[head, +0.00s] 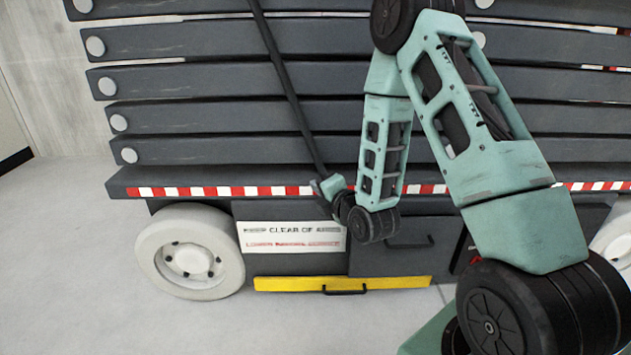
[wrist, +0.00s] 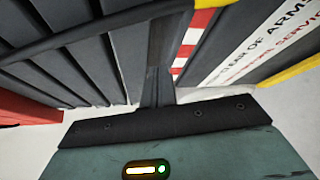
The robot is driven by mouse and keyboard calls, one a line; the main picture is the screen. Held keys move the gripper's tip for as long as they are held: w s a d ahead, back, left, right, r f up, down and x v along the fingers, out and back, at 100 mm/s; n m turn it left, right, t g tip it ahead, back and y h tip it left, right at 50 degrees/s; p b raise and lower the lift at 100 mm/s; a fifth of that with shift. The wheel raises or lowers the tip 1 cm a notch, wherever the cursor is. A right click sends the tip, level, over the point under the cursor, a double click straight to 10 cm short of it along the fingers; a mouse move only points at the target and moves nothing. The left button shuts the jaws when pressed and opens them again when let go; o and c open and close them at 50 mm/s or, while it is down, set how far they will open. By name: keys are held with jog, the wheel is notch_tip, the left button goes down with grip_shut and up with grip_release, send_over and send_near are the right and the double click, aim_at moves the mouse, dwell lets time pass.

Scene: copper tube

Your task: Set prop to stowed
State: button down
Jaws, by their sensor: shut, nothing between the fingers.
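The prop (head: 287,85) is a long, thin dark bar. In the head view it slants from the top edge down and right, across the front of the stacked grey lift beams, to beside my gripper (head: 316,187). My gripper is shut with nothing held, low in front of the red-and-white striped rail. Its tips are close to the prop's lower end; I cannot tell whether they touch.
The grey lift beams (head: 210,80) fill the back. Below are the striped rail (head: 230,191), a white warning sign (head: 292,237), a yellow step (head: 300,284) with a handle, a grey drawer (head: 400,260) and a white wheel (head: 190,255). Floor is clear at left.

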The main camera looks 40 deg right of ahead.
jog(key=w+b, duration=0.1)
jog(key=b, duration=0.2)
jog(key=shift+d+f, duration=0.1)
jog(key=shift+f, duration=0.25)
jog(key=shift+b, duration=0.75)
jog(key=b, duration=0.3)
jog(key=shift+w, duration=0.15)
jog(key=w+f+b, duration=0.1)
jog(key=w+b, duration=0.2)
jog(key=w, duration=0.5)
jog(key=d, duration=0.1)
jog(key=s+d+r, duration=0.1)
jog(key=s+d+b, duration=0.1)
jog(key=d, duration=0.1)
jog(key=shift+r, duration=0.25)
jog(key=shift+d, duration=0.1)
